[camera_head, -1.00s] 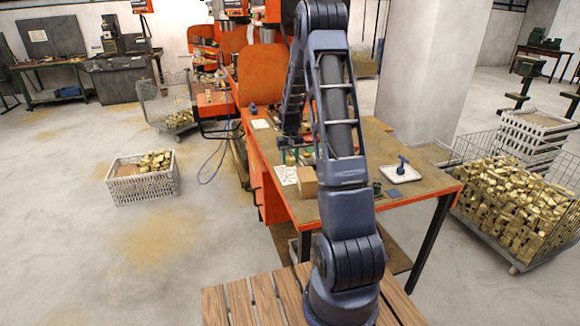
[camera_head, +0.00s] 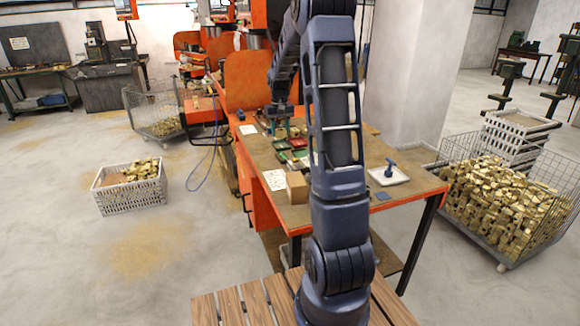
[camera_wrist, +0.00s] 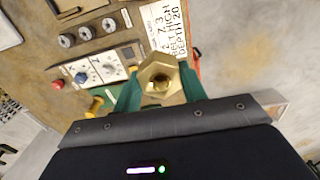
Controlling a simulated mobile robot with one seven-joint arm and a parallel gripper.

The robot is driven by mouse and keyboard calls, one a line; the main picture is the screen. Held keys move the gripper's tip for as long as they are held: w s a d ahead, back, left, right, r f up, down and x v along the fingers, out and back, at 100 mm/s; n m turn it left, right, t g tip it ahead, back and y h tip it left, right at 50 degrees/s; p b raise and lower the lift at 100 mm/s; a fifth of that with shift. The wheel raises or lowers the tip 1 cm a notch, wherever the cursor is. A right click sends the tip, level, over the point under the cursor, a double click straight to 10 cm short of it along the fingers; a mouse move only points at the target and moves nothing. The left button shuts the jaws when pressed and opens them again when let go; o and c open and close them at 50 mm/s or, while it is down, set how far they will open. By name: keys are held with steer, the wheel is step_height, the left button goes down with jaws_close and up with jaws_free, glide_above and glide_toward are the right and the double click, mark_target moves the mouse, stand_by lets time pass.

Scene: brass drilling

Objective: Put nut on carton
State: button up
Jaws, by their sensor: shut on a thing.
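A brass hex nut (camera_wrist: 160,82) with a hole in its middle is held between the two green fingers of my gripper (camera_wrist: 160,90) in the wrist view. In the head view my gripper (camera_head: 281,124) is over the far left part of the workbench, too small there to make out the nut. A small brown carton (camera_head: 297,187) stands on the near left part of the bench, next to a white sheet. My gripper is apart from the carton, farther back on the bench.
The orange-edged workbench (camera_head: 335,213) carries coloured trays (camera_head: 292,148) and a white tray (camera_head: 388,176) with a blue item. The wrist view shows dials, a red button and a label (camera_wrist: 163,32). Brass-filled crates stand on the floor either side.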

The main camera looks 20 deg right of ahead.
step_height(320, 180, up, 8)
steer(key=f, duration=0.1)
glide_above(296, 179)
step_height(296, 179, down, 19)
steer(key=shift+w+f, duration=0.15)
steer(key=shift+f, duration=0.05)
steer(key=shift+f, duration=0.15)
stand_by(0.3)
steer(key=o, duration=1.2)
steer(key=shift+o, duration=0.2)
